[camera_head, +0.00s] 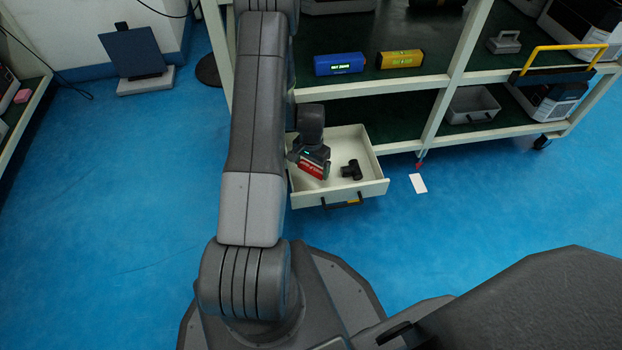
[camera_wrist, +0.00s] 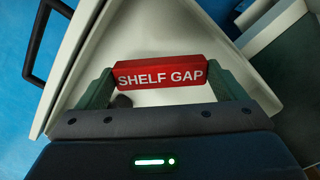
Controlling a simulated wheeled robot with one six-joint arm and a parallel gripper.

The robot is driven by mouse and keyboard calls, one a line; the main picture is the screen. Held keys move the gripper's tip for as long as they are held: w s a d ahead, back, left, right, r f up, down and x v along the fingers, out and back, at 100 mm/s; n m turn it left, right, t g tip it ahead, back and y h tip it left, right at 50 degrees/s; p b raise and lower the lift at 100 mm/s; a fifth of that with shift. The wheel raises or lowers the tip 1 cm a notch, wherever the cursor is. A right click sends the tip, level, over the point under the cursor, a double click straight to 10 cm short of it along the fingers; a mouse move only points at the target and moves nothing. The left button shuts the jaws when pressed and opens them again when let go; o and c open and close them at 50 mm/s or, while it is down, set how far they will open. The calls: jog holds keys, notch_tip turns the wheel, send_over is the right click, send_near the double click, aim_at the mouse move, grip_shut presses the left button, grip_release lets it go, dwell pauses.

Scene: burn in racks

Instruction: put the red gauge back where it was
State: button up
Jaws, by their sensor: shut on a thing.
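The red gauge (camera_wrist: 160,75) is a red block with the white words "SHELF GAP", held between the two fingers of my gripper (camera_wrist: 163,90) in the wrist view. In the head view the red gauge (camera_head: 312,168) shows below my gripper (camera_head: 312,160), over the left part of an open white drawer (camera_head: 376,187). My gripper is shut on the gauge. I cannot tell whether the gauge touches the drawer's floor. A black T-shaped piece (camera_head: 351,170) lies in the drawer to the right of the gauge.
The drawer sticks out below a rack's lower shelf. A blue level-like block (camera_head: 339,64) and a yellow one (camera_head: 400,59) lie on the shelf above. A grey bin (camera_head: 472,104) is on the lower shelf. A white card (camera_head: 418,183) lies on the blue floor.

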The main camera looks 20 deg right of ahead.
aim_at(311, 181)
jog(key=shift+f+b, duration=0.8)
jog(key=shift+f, duration=1.9)
jog(key=shift+f, duration=0.2)
jog(key=o, duration=0.8)
notch_tip(311, 181, up, 12)
jog(key=p, duration=0.4)
jog(key=shift+r, duration=0.2)
